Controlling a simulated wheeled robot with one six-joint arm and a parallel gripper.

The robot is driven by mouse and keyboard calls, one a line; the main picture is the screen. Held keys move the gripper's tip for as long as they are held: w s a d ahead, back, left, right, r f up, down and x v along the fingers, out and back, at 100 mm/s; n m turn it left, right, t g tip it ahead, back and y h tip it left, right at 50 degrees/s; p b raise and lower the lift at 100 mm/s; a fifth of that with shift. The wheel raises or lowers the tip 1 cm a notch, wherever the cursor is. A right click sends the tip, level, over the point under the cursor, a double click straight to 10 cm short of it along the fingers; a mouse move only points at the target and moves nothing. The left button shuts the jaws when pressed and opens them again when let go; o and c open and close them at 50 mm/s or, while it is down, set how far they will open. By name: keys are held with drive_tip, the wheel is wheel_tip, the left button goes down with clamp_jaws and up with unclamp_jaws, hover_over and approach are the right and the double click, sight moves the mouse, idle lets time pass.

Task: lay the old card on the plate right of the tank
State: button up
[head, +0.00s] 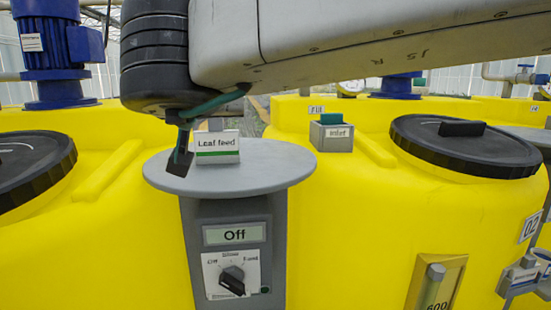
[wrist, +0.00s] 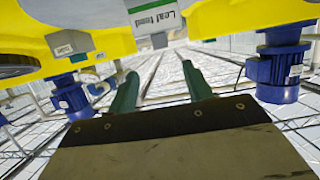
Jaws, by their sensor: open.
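A white card reading "Leaf feed" (head: 217,144), with a green strip along its bottom, stands upright on the round grey top (head: 270,168) of a pedestal between two yellow tanks. The card also shows upside down in the wrist view (wrist: 158,22). My gripper (head: 182,150) is beside the card at its left in the head view, partly hidden by my arm. In the wrist view its two green fingers (wrist: 160,75) are apart with nothing between them. The right yellow tank (head: 370,200) has a black lid and a "02" label. A grey plate (head: 536,135) shows partly at the right edge.
A grey box marked "Inlet" (head: 332,135) with a green top stands on the right tank. Below the round top are an "Off" display (head: 234,234) and a rotary knob (head: 232,280). A blue motor (head: 60,45) stands at the left. My arm crosses the top.

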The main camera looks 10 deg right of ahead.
wheel_tip(320, 180, up, 3)
drive_tip(key=w+d+n+t+y, duration=0.1)
drive_tip(key=w+d+t+y, duration=0.1)
drive_tip(key=w+y, duration=0.15)
drive_tip(key=s+d+f+n+g+y, duration=0.1)
drive_tip(key=s+d+f+n+g, duration=0.1)
drive_tip(key=s+d+f+g, duration=0.6)
drive_tip(key=s+d+f+n+g+y, duration=0.15)
drive_tip(key=s+d+f, duration=0.45)
drive_tip(key=f, duration=0.7)
drive_tip(key=s+d+f+m+g+h, duration=0.4)
drive_tip(key=s+d+f+g+h, duration=0.1)
drive_tip(key=s+d, duration=0.5)
wheel_tip(320, 180, down, 2)
drive_tip(key=shift+s+d+f+g, duration=0.2)
drive_tip(key=shift+s+d+g, duration=0.25)
drive_tip(key=shift+d, duration=0.7)
